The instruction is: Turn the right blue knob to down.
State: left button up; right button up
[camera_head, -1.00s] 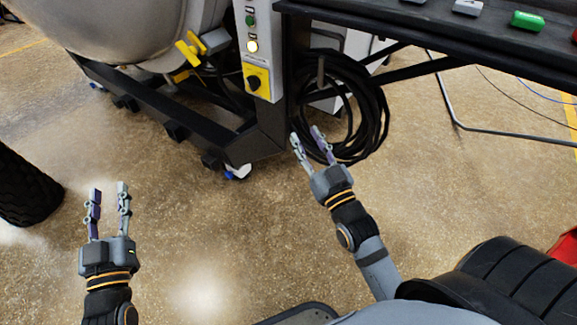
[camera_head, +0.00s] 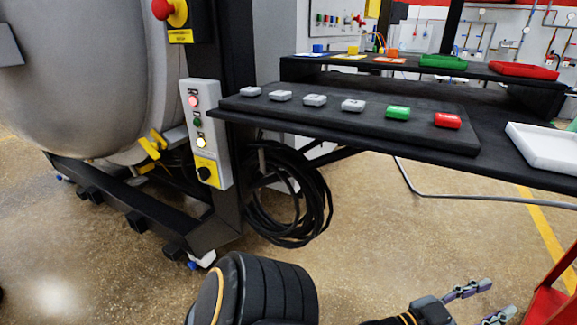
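No blue knob can be made out in the head view. The grey control panel (camera_head: 211,125) on the furnace's black post has small red, green and lit lamps or buttons. Below them is a black knob (camera_head: 205,173) on a yellow plate. My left gripper (camera_head: 501,297) is low at the bottom right, over the floor, with its fingers apart and nothing between them. It points right and is far from the panel. My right gripper is not in view.
A black table holds a dark board (camera_head: 330,115) with grey, green and red blocks. A white tray (camera_head: 545,147) is at its right. Coiled black cable (camera_head: 290,205) hangs below. The furnace (camera_head: 85,75) fills the left. A red frame (camera_head: 550,295) stands near the gripper.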

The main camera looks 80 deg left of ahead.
aim_at(192, 264)
jog(key=k+j+z, duration=0.2)
jog(key=k+j, duration=0.4)
jog(key=k+j+z, duration=0.2)
jog(key=k+j, duration=0.25)
jog(key=k, duration=0.2)
